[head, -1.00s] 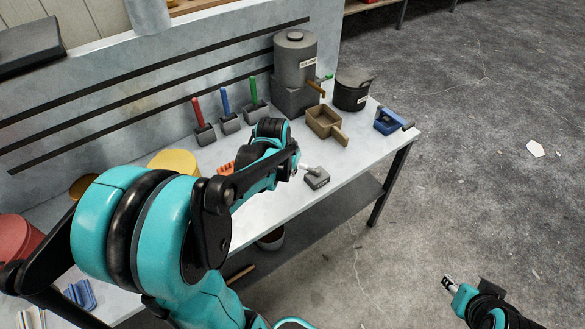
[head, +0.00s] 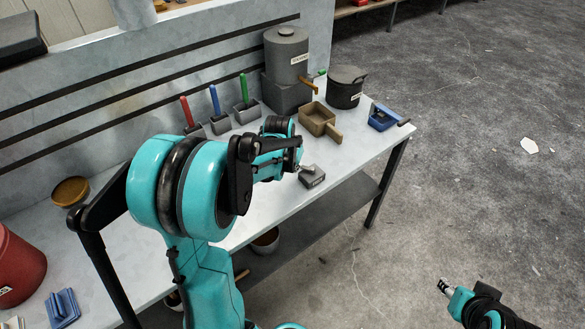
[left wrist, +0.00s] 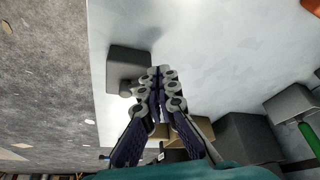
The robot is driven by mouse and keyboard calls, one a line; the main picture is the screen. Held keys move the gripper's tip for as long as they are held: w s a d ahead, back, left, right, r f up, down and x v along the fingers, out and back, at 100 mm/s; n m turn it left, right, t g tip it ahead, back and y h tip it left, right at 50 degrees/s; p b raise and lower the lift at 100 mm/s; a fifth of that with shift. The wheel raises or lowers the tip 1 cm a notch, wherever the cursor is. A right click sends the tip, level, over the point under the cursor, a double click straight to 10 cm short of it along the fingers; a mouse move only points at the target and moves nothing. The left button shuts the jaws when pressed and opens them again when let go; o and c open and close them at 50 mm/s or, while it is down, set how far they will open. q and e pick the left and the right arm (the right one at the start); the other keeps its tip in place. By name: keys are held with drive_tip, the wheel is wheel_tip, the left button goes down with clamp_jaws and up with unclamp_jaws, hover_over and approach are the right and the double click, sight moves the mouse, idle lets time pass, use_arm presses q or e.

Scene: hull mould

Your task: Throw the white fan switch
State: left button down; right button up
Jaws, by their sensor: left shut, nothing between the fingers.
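The white fan switch is a small grey box (head: 314,179) with a pale lever, near the front edge of the workbench. My left gripper (head: 299,167) is at the left side of this switch, close to its lever. In the left wrist view the box (left wrist: 127,66) lies just beyond and left of the shut fingertips (left wrist: 154,86). The fingers partly hide the lever, and I cannot tell whether they touch it. My left gripper holds nothing. My right gripper (head: 444,287) is over the floor at lower right, too small to read.
Red (head: 186,111), blue (head: 214,100) and green (head: 243,88) levers stand on grey boxes at the back. A tan box with a handle (head: 320,121), a grey canister (head: 288,55), a dark pot (head: 345,88) and a blue dustpan-like object (head: 381,118) stand farther right.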

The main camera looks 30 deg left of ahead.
use_arm(q)
drive_tip(key=shift+w+a+m+h, duration=0.25)
drive_tip(key=shift+w+m+h, duration=0.05)
drive_tip(key=shift+m, duration=0.4)
drive_tip(key=shift+w+a+m+h, duration=0.35)
drive_tip(key=shift+w+m, duration=0.2)
drive_tip(key=shift+m, duration=0.55)
drive_tip(key=m, duration=0.1)
drive_tip(key=w+m+h+p, duration=0.1)
drive_tip(key=shift+w+a+m, duration=0.15)
drive_tip(key=shift+w+m, duration=0.1)
drive_tip(key=shift+m, duration=0.15)
drive_tip(key=w+m, duration=0.1)
drive_tip(key=m, duration=0.1)
drive_tip(key=w+m+g+h, duration=0.1)
drive_tip(key=m, duration=0.1)
drive_tip(key=shift+w+h+p, duration=0.2)
drive_tip(key=shift+h+p, duration=0.05)
drive_tip(key=shift+p, duration=0.15)
drive_tip(key=shift+w+d+m, duration=0.25)
drive_tip(key=shift+m, duration=0.05)
drive_tip(key=shift+w, duration=0.15)
drive_tip(key=shift+d, duration=0.15)
